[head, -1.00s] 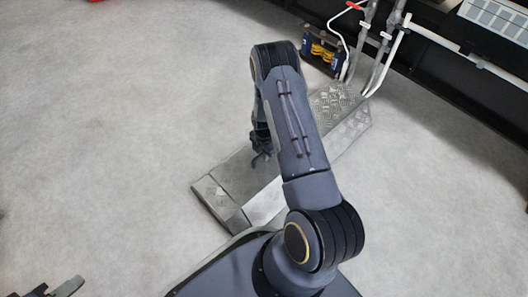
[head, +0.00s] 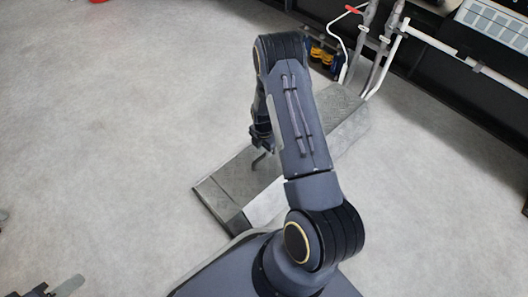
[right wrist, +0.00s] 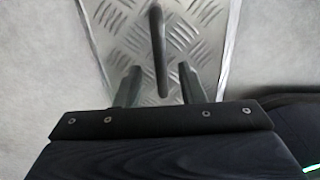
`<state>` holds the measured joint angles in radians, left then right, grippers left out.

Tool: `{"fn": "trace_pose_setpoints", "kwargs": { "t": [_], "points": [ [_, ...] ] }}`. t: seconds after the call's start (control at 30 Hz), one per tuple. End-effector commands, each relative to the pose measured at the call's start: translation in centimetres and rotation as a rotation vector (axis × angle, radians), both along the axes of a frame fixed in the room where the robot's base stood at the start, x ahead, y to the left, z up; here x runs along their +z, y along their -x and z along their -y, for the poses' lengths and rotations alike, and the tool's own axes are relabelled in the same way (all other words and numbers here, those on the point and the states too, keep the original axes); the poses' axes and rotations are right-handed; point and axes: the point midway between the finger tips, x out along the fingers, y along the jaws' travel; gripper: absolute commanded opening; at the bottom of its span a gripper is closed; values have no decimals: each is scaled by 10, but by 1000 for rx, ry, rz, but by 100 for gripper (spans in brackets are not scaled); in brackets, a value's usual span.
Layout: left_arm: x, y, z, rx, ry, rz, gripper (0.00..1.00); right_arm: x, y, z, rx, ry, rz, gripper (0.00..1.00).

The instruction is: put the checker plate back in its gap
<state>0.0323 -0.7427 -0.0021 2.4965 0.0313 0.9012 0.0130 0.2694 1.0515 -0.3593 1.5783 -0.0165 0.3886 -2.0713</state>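The checker plate (right wrist: 115,30) lies under my right gripper in the right wrist view, with its raised tread pattern showing. A dark bar handle (right wrist: 158,50) stands up from it between the fingers. My right gripper (right wrist: 158,85) is open, one finger on each side of the handle, with space on both sides. In the head view my right gripper (head: 262,140) is over the long grey metal walkway (head: 228,190), largely behind my forearm. The arm hides much of the walkway, so I cannot tell where the gap is. My left gripper (head: 55,288) shows only partly at the bottom left.
White and grey pipes (head: 385,50) with a red lever rise at the walkway's far end. A dark blue box with yellow parts (head: 322,55) stands beside them, partly behind my arm. Black cabinets line the upper right.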

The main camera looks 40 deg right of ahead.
Motion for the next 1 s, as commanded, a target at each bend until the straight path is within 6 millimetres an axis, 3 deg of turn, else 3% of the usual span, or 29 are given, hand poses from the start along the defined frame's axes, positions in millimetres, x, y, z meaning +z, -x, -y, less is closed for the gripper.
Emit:
{"fn": "trace_pose_setpoints", "kwargs": {
  "t": [0.03, 0.1, 0.47, 0.57, 0.77, 0.9, 1.0],
  "points": [
    [11, 0, 0, 0, 0, 0, 36, 19, 0, 0, 0, 0, 2, 36],
    [17, 0, 0, 0, 0, 0, 36, 33, -1, 0, 0, 0, 3, 36],
    [31, 0, 0, 0, 0, 0, 36, 77, -1, -1, -18, -4, 6, 36],
    [31, 0, 0, 0, 0, 0, 36, 104, -3, -5, -103, -21, 32, 36],
    [30, 0, 0, 0, 0, 0, 36, 207, 5, -32, -480, -132, 116, 36],
    [30, 0, 0, 0, 0, 0, 36, 278, 29, -60, -760, -241, 151, 36],
    [30, 0, 0, 0, 0, 0, 36, 321, 54, -81, -944, -324, 162, 36]
  ]
}}
